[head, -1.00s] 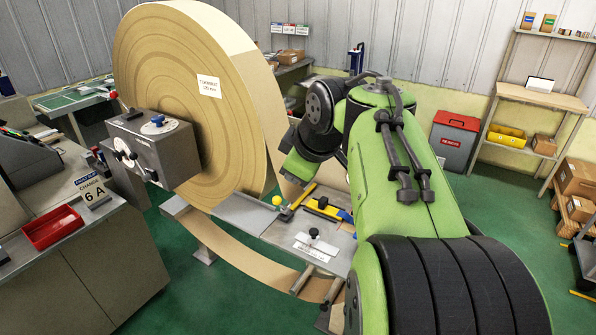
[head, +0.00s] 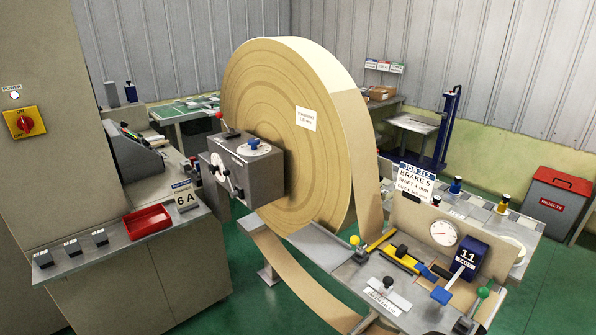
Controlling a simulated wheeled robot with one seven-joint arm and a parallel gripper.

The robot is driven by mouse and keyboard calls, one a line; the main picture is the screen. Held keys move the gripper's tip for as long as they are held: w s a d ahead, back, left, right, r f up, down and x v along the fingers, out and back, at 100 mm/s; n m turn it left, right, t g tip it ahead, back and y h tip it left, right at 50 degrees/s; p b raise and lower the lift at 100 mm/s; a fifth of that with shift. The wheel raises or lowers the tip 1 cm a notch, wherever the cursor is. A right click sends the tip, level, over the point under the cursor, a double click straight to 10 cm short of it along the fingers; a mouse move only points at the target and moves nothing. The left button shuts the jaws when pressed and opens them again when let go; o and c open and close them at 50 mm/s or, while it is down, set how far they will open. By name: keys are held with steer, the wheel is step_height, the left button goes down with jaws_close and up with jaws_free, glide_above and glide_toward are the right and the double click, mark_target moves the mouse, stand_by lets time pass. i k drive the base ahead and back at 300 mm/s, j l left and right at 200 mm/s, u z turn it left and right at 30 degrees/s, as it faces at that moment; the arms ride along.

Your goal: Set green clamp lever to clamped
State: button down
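A lever with a round green knob (head: 483,292) stands at the lower right of the head view, at the near right end of the splice bench. Its shaft slants from the knob down left to a small dark base. I cannot tell from here whether this position is clamped. My gripper and arm are out of view.
A large paper reel (head: 290,130) stands in the middle behind a grey control box (head: 246,172). A blue counter box (head: 467,258), a dial gauge (head: 443,233) and a yellow-handled tool (head: 398,262) are near the green knob. A cabinet with a red tray (head: 147,222) fills the left.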

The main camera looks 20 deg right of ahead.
mark_target(482, 292)
steer(key=l+z, duration=0.2)
steer(key=z, duration=0.25)
steer(key=l+z, duration=0.55)
steer(key=z, duration=0.3)
steer(key=l+u, duration=0.1)
steer(key=u, duration=0.35)
steer(key=i+l+u, duration=0.1)
steer(key=u, duration=0.35)
steer(key=l+u, duration=0.15)
steer(key=u, duration=0.3)
